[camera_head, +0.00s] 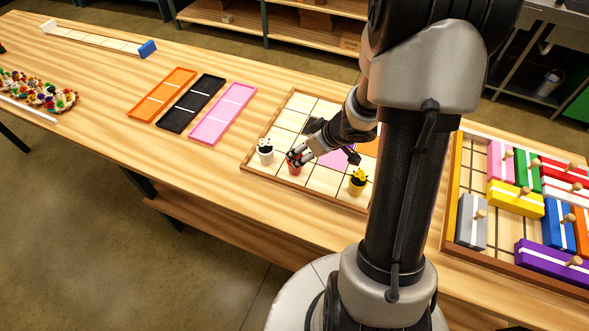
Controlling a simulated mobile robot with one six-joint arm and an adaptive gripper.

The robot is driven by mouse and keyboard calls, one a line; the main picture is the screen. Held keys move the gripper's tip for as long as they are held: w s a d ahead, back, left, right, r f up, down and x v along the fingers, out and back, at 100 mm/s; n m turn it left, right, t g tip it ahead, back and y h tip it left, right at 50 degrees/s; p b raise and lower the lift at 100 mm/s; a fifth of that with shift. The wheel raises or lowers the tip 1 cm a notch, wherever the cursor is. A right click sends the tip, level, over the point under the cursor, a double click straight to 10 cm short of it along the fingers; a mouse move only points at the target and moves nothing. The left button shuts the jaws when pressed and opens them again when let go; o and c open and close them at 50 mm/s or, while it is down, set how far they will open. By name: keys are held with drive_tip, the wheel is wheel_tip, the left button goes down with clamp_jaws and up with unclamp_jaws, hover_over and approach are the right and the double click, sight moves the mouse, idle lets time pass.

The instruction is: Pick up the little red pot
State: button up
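Pink (222,114), black (192,103) and orange (163,95) trays lie to the left. A tray of colored handled blocks (515,200) lies right.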

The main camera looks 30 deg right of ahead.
drive_tip(key=shift+b+x, duration=0.65)
drive_tip(key=shift+x, duration=0.9)
drive_tip(key=b+x, duration=0.3)
drive_tip(key=x, duration=0.1)
drive_tip(key=shift+d+f, duration=0.1)
drive_tip(key=shift+f, duration=0.1)
drive_tip(key=shift+w+f+b, duration=0.3)
drive_tip(key=shift+r, duration=0.1)
drive_tip(key=c, duration=1.4)
